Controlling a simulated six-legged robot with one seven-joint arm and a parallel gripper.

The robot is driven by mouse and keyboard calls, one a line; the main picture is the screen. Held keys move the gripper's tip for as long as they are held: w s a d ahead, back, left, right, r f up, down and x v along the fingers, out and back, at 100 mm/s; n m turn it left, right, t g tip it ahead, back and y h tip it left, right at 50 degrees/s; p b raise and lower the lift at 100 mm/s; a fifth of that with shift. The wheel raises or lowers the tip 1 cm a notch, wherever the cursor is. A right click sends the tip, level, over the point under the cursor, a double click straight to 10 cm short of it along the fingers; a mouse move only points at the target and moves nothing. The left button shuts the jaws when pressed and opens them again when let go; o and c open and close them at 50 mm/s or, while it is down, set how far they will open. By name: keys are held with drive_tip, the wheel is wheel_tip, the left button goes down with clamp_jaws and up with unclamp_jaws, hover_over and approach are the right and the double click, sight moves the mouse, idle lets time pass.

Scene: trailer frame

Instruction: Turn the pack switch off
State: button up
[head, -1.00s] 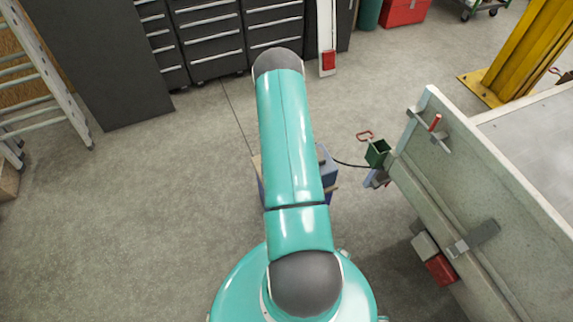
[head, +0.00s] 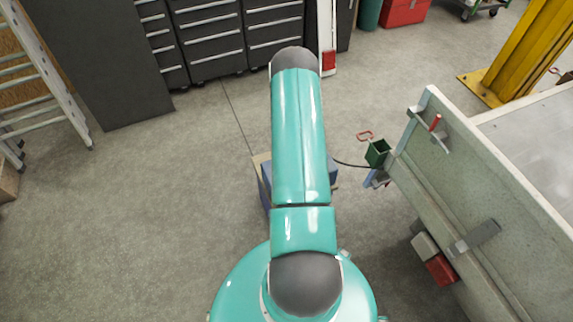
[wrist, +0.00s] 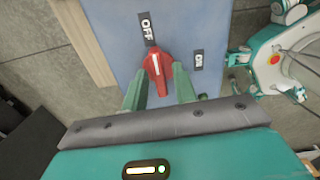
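The pack switch (wrist: 158,66) is a red rotary knob with a white pointer line, on a blue panel face (wrist: 112,20). In the wrist view its pointer runs upward, towards the OFF label (wrist: 148,27). The ON label (wrist: 198,60) is to the right of the knob. My gripper's (wrist: 159,74) two green fingers reach to the knob, one on each side. Whether they press on it or stand slightly apart is unclear. In the head view my arm hides the gripper and switch; only parts of the blue box (head: 265,188) show beside it.
A black cable (head: 352,165) runs from the box area to the trailer frame (head: 470,170) at right. A green holder (head: 377,152) sits at the frame's near corner. Drawer cabinets (head: 212,38) stand at the back.

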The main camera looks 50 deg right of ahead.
drive_tip(key=shift+o, duration=0.7)
drive_tip(key=shift+r, duration=3)
